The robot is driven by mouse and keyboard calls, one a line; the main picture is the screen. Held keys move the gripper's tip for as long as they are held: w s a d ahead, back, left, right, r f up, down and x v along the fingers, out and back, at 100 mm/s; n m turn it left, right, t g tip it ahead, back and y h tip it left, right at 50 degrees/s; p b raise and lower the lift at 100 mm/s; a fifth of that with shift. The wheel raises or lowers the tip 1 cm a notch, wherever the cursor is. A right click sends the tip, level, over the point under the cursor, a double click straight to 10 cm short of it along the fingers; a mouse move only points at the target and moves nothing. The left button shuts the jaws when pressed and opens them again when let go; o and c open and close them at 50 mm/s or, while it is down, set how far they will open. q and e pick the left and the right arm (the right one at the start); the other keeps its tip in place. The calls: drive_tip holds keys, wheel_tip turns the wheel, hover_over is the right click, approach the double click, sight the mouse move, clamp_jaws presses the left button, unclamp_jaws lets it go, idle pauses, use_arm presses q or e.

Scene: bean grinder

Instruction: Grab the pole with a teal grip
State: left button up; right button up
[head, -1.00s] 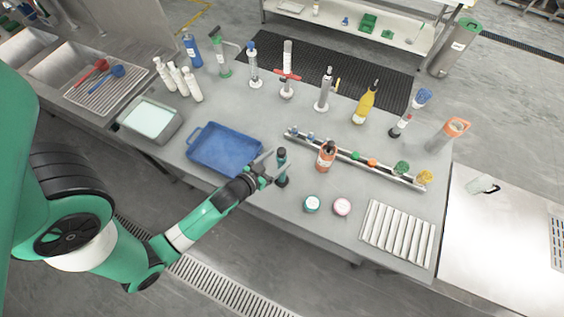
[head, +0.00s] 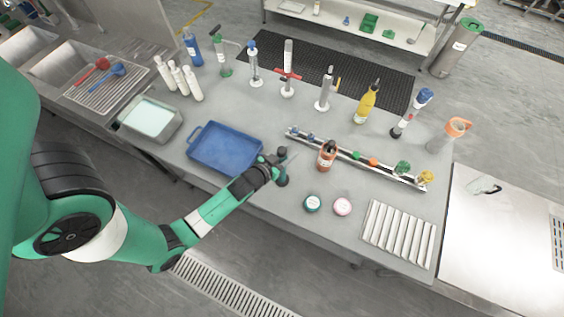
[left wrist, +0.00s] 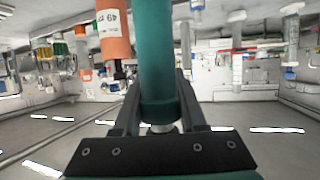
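The pole with a teal grip (head: 282,180) stands upright on the grey table, just right of the blue tray, and looks small and dark in the head view. In the left wrist view its teal cylinder (left wrist: 156,60) runs down the middle between the fingers. My left gripper (head: 283,161) is at the pole, with one finger on each side of it; it also shows in the left wrist view (left wrist: 158,95). Any gap between fingers and grip is too small to judge, so I cannot tell whether they are closed on it. My right gripper is not in view.
An orange-brown bottle (head: 326,156) stands close right of the pole. The blue tray (head: 193,157) is at its left. Behind it runs a long metal rack (head: 385,171).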

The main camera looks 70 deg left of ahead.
use_arm(q)
clamp_jaws()
idle(0.9)
